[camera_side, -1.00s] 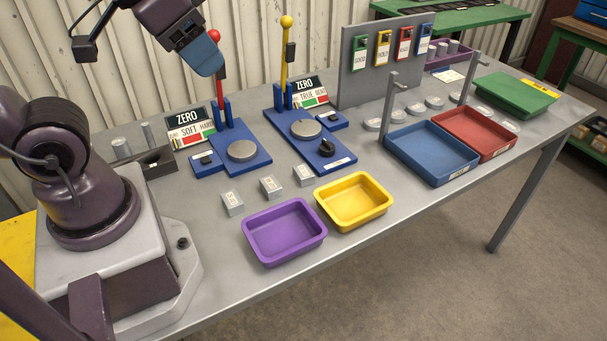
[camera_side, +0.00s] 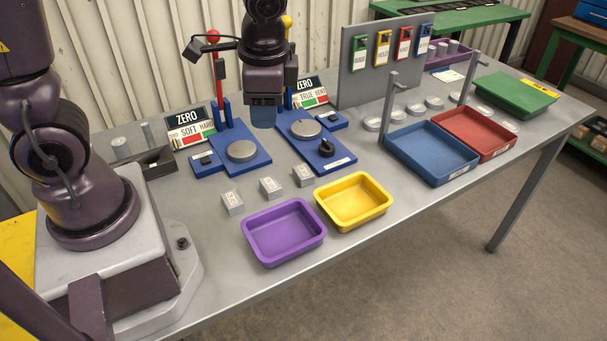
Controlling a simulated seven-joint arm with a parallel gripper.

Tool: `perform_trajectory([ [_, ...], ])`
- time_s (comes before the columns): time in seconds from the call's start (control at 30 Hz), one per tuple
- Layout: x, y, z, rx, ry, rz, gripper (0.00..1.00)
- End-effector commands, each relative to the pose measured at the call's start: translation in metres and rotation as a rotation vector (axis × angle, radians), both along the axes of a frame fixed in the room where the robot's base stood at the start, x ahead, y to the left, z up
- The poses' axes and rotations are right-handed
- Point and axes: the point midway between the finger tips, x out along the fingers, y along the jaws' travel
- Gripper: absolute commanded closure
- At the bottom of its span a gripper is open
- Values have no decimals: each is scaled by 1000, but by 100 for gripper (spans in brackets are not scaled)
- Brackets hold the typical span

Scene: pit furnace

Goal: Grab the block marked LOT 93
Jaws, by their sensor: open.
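Three small grey metal blocks with white labels stand in a row on the grey bench: a left block (camera_side: 232,203), a middle block (camera_side: 270,187) and a right block (camera_side: 304,175). Their label print is too small to read, so I cannot tell which is LOT 93. My gripper (camera_side: 263,122) points down above the bench, behind the row of blocks and between the two blue test stands. It is open and holds nothing that I can see. Its fingertips are hard to make out.
A purple tray (camera_side: 285,262) and a yellow tray (camera_side: 354,222) sit in front of the blocks. Behind are the soft-hardness stand (camera_side: 235,165) and the true stand (camera_side: 325,165) with upright levers. Blue (camera_side: 432,180) and red (camera_side: 503,152) trays lie to the right.

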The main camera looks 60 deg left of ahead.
Motion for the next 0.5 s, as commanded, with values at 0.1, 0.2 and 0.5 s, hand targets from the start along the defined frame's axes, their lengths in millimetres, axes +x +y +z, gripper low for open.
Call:
perform_trajectory([
  [0.1, 24, 3, -40, 58, 119, -222, 56],
  [0.2, 42, 6, -71, 95, 202, -427, 56],
  [0.5, 97, 9, -117, 194, 310, -1033, 56],
])
